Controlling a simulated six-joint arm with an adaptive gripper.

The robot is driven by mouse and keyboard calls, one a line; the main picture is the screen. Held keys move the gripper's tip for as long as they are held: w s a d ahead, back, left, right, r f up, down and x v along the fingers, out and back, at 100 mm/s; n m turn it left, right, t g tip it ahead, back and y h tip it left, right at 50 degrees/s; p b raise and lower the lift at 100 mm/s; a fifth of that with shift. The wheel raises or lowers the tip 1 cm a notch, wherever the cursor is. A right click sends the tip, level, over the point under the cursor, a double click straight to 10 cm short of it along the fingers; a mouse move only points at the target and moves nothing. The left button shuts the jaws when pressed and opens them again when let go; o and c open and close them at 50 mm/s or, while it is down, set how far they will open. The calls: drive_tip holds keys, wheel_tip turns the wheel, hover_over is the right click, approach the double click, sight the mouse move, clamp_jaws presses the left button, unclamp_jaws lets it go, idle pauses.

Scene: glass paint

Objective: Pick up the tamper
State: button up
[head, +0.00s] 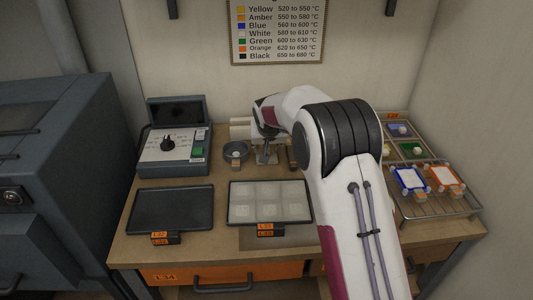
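I cannot pick out the tamper for certain. My white and dark arm reaches over the table, and my gripper (266,148) points down at the back middle of the worktop. It is small and partly hidden by the wrist, so I cannot tell whether it is open or shut, or whether it holds anything. A small light metal piece (267,157) shows right under it. A small brownish upright thing (292,158) stands just right, partly hidden by my arm.
A control box (172,150) with a dial stands at the back left. In front are an empty dark tray (171,210) and a tray of pale squares (269,229). On the right, a wire rack (435,207) holds blue- and orange-framed pieces. A furnace-like cabinet (50,190) flanks the left.

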drive_tip(key=shift+w+f, duration=0.1)
drive_tip(key=shift+f, duration=0.05)
idle(0.4)
clamp_jaws()
drive_tip(key=shift+r, duration=5.05)
